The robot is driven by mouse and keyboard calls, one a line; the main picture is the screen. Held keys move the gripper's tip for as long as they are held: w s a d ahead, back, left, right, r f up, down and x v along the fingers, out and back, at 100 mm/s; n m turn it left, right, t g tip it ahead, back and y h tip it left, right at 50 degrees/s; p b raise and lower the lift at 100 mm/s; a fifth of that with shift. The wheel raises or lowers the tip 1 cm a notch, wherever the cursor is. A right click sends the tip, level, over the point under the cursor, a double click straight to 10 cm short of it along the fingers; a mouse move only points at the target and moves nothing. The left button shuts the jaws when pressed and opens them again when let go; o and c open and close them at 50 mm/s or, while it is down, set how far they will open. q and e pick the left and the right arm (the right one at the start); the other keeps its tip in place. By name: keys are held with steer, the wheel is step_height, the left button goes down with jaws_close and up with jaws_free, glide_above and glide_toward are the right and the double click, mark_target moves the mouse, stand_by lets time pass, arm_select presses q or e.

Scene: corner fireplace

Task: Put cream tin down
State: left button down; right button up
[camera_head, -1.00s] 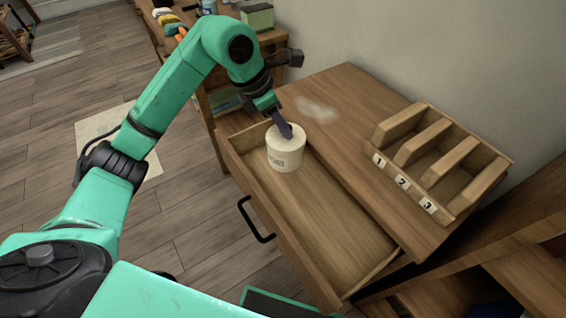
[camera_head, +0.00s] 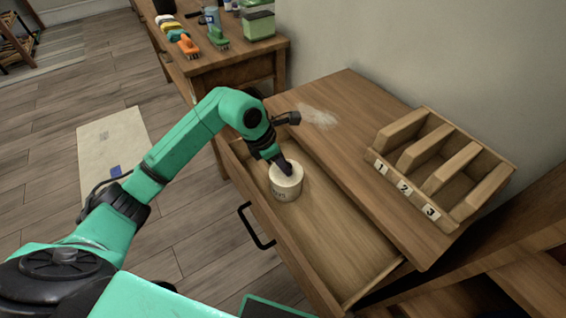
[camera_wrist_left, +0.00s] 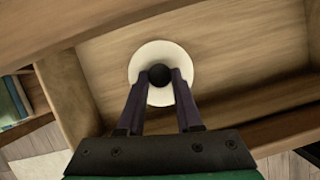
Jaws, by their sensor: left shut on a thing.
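The cream tin (camera_head: 287,189) is a round, cream-white tin with dark lettering on its side. It is upright inside the open drawer (camera_head: 335,243), towards its far left end. My left gripper (camera_head: 283,166) comes down on it from above and is shut on the dark knob of its lid. In the left wrist view the two fingers of the left gripper (camera_wrist_left: 159,78) close on that knob, with the pale lid of the cream tin (camera_wrist_left: 148,56) around it. I cannot tell whether the tin's base touches the drawer floor. My right gripper is not in view.
A wooden rack (camera_head: 440,165) with slots numbered 1, 2 and 3 stands on the cabinet top (camera_head: 345,120). Another table (camera_head: 235,68) with brushes and a green box stands behind. The near part of the drawer is empty.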

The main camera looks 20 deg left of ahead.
arm_select(q)
steer(key=c, duration=0.6)
jaws_free()
steer(key=shift+f, duration=0.1)
steer(key=shift+r, duration=0.35)
steer(key=v, duration=1.1)
steer(key=shift+s+a+r+p, duration=0.1)
steer(key=shift+s+r+p, duration=0.05)
steer(key=shift+r+p, duration=0.2)
steer(key=shift+f, duration=0.1)
